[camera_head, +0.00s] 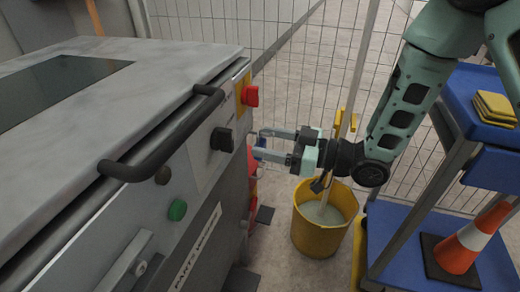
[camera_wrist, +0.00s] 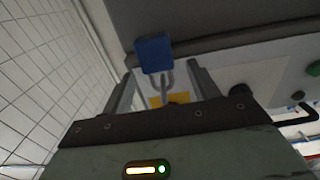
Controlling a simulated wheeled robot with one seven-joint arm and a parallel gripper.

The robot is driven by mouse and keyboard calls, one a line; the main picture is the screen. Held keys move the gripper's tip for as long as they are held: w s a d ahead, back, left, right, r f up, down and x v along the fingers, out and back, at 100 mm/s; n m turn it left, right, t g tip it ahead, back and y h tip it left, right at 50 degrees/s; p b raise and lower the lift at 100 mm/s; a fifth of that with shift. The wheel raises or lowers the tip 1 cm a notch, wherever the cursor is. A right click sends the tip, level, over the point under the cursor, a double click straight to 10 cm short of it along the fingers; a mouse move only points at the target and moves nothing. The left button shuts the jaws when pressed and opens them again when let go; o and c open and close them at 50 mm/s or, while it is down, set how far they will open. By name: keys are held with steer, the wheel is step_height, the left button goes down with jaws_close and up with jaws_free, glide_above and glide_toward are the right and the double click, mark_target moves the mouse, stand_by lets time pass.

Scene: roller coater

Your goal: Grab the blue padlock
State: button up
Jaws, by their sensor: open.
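The blue padlock (camera_wrist: 154,53) shows in the wrist view, just ahead of and between the fingertips, with its grey shackle toward my gripper. In the head view only a small blue patch (camera_head: 261,142) shows near the fingertips, and I cannot tell its outline. My gripper (camera_head: 264,144) is open, pointing left at the front of the roller coater (camera_head: 110,90). In the wrist view its two fingers (camera_wrist: 162,70) stand apart on either side of the shackle. I cannot tell whether either touches the padlock.
A black handle bar (camera_head: 160,142) juts from the machine, with a red switch (camera_head: 251,96), black knob (camera_head: 222,139) and green button (camera_head: 177,210) on its front. A yellow bucket (camera_head: 318,238) stands below my gripper. A blue cart (camera_head: 400,240) is at right.

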steer(key=shift+x, duration=1.2)
steer(key=c, duration=1.1)
